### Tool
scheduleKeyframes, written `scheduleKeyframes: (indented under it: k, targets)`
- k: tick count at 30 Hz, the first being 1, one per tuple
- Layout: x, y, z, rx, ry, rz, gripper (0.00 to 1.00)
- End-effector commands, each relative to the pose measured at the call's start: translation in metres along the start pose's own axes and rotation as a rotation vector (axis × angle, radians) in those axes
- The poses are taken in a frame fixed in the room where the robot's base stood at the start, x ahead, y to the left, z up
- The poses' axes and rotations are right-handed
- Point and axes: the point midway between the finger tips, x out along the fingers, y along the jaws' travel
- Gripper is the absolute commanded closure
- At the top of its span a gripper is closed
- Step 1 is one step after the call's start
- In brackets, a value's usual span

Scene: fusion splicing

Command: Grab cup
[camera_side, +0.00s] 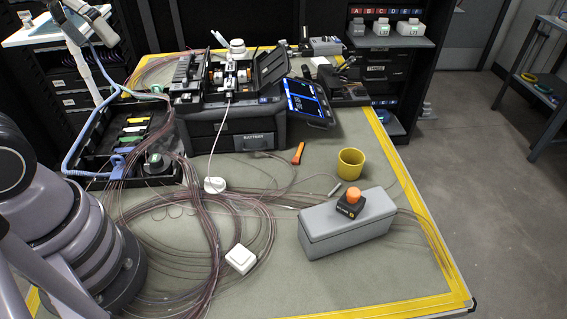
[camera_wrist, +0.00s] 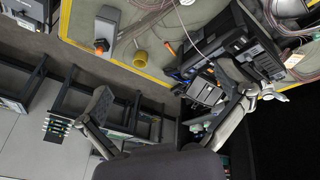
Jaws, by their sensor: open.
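The cup (camera_side: 351,163) is yellow, round and upright on the bench mat, right of centre in the side view. It also shows in the wrist view (camera_wrist: 140,58), small and far off, above and to the left of the middle. My gripper (camera_wrist: 170,90) is in the wrist view with its two fingers spread wide and nothing between them. The cup is well beyond the fingers, not touched. The side view shows my arm at the left, but not the gripper.
A grey box (camera_side: 345,224) with an orange-topped item (camera_side: 350,202) stands close in front of the cup. An orange tool (camera_side: 298,153) lies left of it. The splicer (camera_side: 236,110) stands behind. Loose fibres spread over the mat; the mat right of the cup is mostly clear.

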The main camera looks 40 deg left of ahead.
Motion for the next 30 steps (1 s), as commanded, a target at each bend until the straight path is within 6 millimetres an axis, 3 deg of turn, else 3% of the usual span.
scheduleKeyframes:
  k: [11, 18, 20, 24, 30]
  targets:
    - [0.085, 0.12, -0.094, -0.566, -0.559, 0.494, 0.0]
    - [0.176, 0.169, -0.167, -0.998, -0.822, 0.767, 0.0]
    - [0.205, 0.175, -0.183, -1.114, -0.869, 0.832, 0.0]
    - [0.282, 0.174, -0.213, -1.392, -0.941, 0.973, 0.0]
    - [0.384, 0.151, -0.228, -1.729, -0.942, 1.129, 0.0]
